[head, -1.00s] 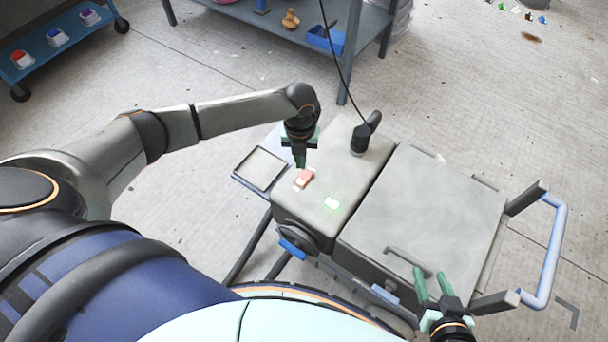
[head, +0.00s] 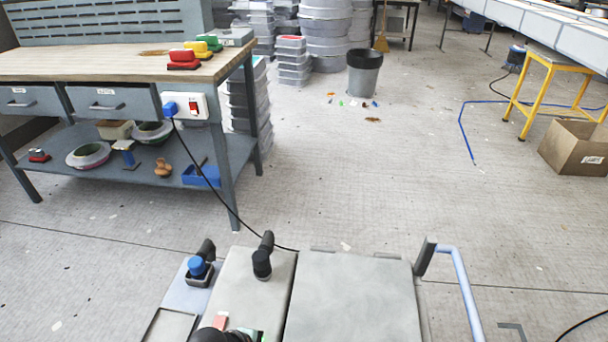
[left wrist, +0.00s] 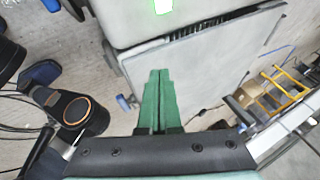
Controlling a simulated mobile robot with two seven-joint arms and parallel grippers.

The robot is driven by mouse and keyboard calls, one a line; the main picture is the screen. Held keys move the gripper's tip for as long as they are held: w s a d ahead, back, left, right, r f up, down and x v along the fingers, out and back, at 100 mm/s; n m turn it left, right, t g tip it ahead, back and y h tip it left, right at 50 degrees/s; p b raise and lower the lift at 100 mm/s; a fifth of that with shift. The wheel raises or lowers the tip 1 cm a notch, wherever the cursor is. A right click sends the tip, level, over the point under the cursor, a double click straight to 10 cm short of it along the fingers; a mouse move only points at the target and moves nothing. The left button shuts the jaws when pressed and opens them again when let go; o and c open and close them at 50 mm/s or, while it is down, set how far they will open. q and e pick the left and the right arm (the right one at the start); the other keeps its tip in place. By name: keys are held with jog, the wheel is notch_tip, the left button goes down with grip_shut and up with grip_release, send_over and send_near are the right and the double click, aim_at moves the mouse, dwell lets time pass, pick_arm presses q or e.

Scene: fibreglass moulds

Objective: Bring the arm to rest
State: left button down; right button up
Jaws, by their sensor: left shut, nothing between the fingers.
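My left gripper (left wrist: 158,100) shows in the left wrist view with its two green fingers shut together and nothing between them. It points toward the side of the grey wheeled machine (left wrist: 200,60). A lit green button (left wrist: 162,6) is at the top of that view. In the head view the machine (head: 355,295) stands at the bottom, with a red switch (head: 220,320) partly hidden by a dark rounded part, probably of my arm. The left fingers are not clearly visible there. My right gripper is in neither view now.
A workbench (head: 120,62) with a lower shelf stands at the left. A black cable runs from its socket (head: 185,106) toward the machine. A blue handle (head: 460,285) sticks out at the machine's right. A bin (head: 364,75) and a cardboard box (head: 578,148) stand beyond open floor.

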pick_arm(q)
jog(key=s+n+t, duration=0.1)
jog(key=n, duration=0.2)
jog(key=s+r+n+t, duration=0.1)
jog(key=n, duration=0.1)
jog(key=s+r+n+t, duration=0.1)
jog(key=n, duration=0.2)
jog(key=shift+s+n+h, duration=0.15)
jog(key=shift+n+h, duration=0.15)
jog(key=s+a+r+n+t+y, duration=0.3)
jog(key=s+a+n, duration=0.1)
jog(key=a+n, duration=0.45)
notch_tip(320, 180, up, 13)
jog(key=s+a+n+p, duration=0.1)
jog(key=s+p, duration=0.1)
jog(key=p, duration=1.7)
jog(key=shift+s+a+f+n+p, duration=0.2)
jog(key=shift+s+a+n+p, duration=0.05)
jog(key=shift+s+n+p, duration=0.1)
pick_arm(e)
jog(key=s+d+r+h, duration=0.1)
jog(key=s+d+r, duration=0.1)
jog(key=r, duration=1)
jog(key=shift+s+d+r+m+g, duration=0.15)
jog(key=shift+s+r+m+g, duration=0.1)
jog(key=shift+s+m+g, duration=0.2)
